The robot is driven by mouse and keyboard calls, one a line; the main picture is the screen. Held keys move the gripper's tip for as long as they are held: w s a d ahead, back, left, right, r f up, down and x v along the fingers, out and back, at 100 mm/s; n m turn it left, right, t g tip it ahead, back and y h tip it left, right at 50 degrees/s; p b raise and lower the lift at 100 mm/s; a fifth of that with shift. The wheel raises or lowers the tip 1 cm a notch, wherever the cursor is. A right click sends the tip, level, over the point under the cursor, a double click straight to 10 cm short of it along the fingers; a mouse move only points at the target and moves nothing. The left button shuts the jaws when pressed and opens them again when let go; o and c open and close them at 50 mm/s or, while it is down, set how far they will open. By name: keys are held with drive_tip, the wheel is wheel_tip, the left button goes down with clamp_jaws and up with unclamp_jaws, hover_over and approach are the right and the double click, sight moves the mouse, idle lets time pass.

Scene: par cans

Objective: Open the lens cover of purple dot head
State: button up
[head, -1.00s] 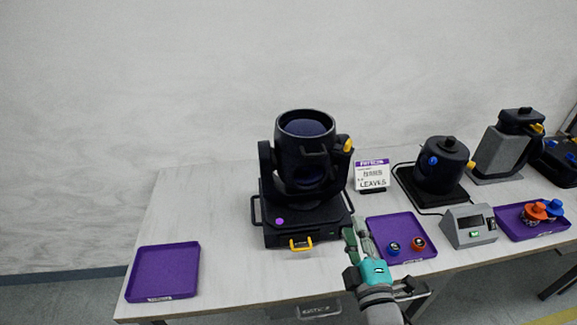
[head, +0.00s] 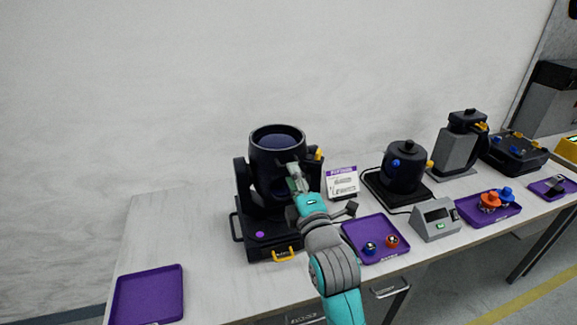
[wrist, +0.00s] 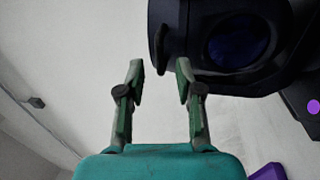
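The purple dot head (head: 276,140) is a black moving light on the table, with a purple dot (head: 260,235) on its base. The dot also shows in the wrist view (wrist: 314,106). The barrel points up, with a dark blue lens (head: 278,142) inside its rim. In the wrist view a dark handle (wrist: 160,48) sticks out from the black barrel. My gripper (wrist: 159,72) is open, its fingertips just short of the handle and either side of its line. Contact cannot be made out. In the head view my gripper (head: 294,172) hides part of the barrel's front.
A sign (head: 342,182) and a purple tray (head: 378,253) with blue and red knobs stand to the right. Further right are a black canister (head: 403,170) and a grey box (head: 437,220). An empty purple tray (head: 148,296) lies at the left; the table between is clear.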

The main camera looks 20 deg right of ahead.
sight(281, 148)
drive_tip(key=shift+w+r, duration=0.2)
drive_tip(key=shift+w, duration=0.85)
drive_tip(key=shift+w+r, duration=0.15)
drive_tip(key=shift+w, duration=0.9)
clamp_jaws()
